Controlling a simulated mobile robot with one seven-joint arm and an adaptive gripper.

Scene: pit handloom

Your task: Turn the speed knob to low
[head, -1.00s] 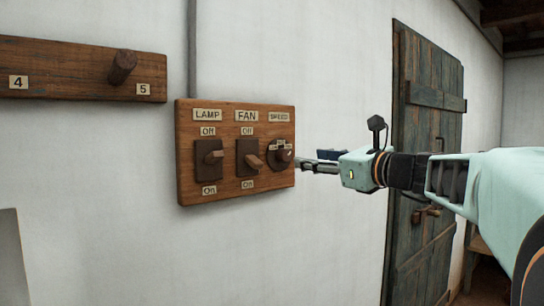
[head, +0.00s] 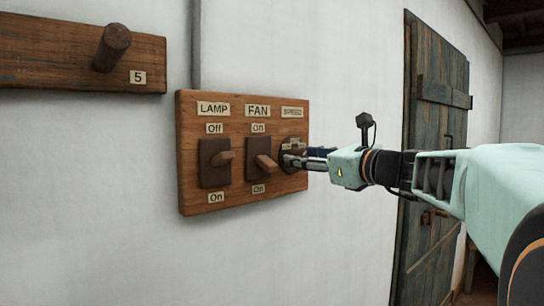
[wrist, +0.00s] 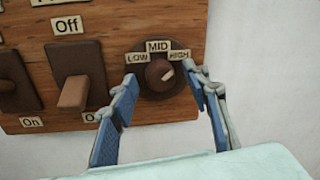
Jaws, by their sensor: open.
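The speed knob (wrist: 156,70) is a small round brown knob on a dark disc, under LOW, MID and HIGH labels in the wrist view. Its pale pointer mark slants up and right, toward the HIGH side. My gripper (wrist: 162,84) is open, with one blue-padded finger on each side of the knob. The fingers look apart from the knob, though their depth is hard to judge. In the head view my gripper (head: 292,161) reaches the panel from the right and hides most of the knob. The SPEED label (head: 292,112) shows above it.
The wooden panel (head: 232,112) is fixed to the white wall. The fan switch (head: 265,163) is close left of my fingers, with the lamp switch (head: 221,159) beyond it. A peg rail (head: 60,55) is at the upper left. A wooden door (head: 422,150) stands behind my arm.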

